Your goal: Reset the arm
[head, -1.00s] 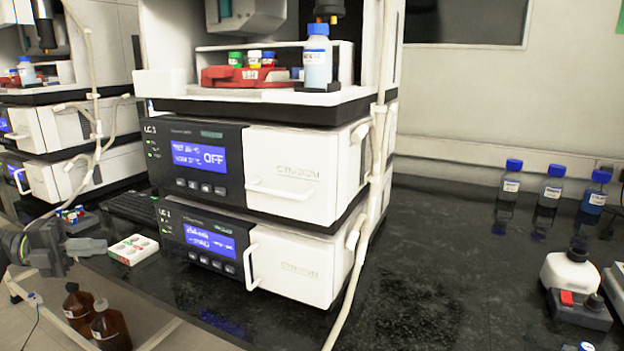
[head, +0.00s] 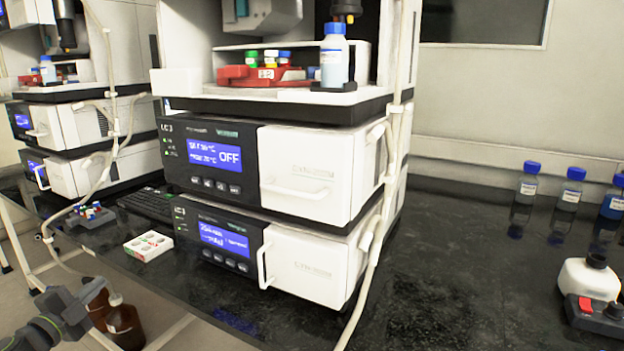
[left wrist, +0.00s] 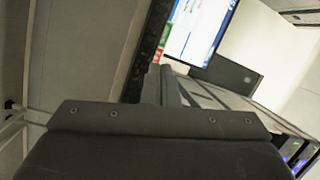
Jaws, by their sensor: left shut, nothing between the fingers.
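My left arm comes in at the lower left corner of the head view. Its gripper (head: 80,305) hangs low beside the dark bench, in front of the brown bottles, and is shut and empty. In the left wrist view the dark gripper body fills the bottom, and the fingers (left wrist: 163,86) point up the picture with nothing held. My right arm and gripper are in neither current view.
A white stacked instrument (head: 312,180) stands on the black bench (head: 440,260). A small white tray (head: 148,246) lies near the bench's left edge. Brown bottles (head: 124,324) stand below it. Blue-capped bottles (head: 570,190) stand at the right. A lit screen (left wrist: 200,28) shows in the wrist view.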

